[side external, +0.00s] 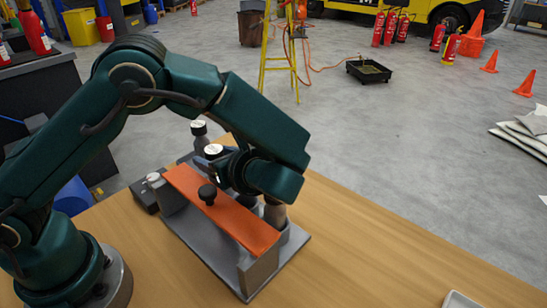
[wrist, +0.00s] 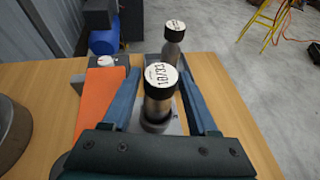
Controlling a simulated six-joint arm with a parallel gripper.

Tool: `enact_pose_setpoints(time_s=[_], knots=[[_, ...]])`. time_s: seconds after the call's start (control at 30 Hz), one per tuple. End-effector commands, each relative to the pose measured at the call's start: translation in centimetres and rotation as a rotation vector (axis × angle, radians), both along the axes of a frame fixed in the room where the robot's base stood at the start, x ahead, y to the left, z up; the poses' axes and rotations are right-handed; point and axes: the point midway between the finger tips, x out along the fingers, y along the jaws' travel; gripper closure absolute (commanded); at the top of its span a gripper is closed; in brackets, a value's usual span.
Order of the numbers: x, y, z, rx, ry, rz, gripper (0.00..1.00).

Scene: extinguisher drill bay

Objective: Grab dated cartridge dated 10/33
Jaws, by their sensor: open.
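In the wrist view a metal cartridge with a black cap and white label (wrist: 158,78) stands upright in a grey holder; its label appears to read 10/33. My gripper (wrist: 161,92) is open, with one blue finger on each side of this cartridge; I cannot tell whether either finger touches it. A second black-capped cartridge (wrist: 174,38) stands beyond it, its label too small to read. In the side view, capped cartridges show beside my gripper (side external: 226,165), one cap (side external: 213,151) close to the fingers and another cartridge (side external: 198,129) behind. A further cartridge (side external: 274,213) stands partly hidden under my wrist.
An orange panel with a black knob (side external: 207,194) runs along the near side of the grey holder (side external: 256,276). A small dark box with a pale knob (side external: 146,192) is at its left end. The wooden table (side external: 380,260) is mostly clear to the right.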

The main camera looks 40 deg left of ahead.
Motion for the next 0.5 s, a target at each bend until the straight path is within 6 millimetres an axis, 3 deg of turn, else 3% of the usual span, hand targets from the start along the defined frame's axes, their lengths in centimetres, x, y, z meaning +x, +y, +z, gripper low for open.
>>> enact_pose_setpoints(time_s=[0.17,0.47,0.5], knots=[[0.4,2.3,-0.8,0.001,-0.001,0.004,0.41],[0.5,2.7,-0.9,-0.001,-0.002,0.001,0.41],[0.5,2.7,-0.9,-0.001,-0.002,0.001,0.52]])
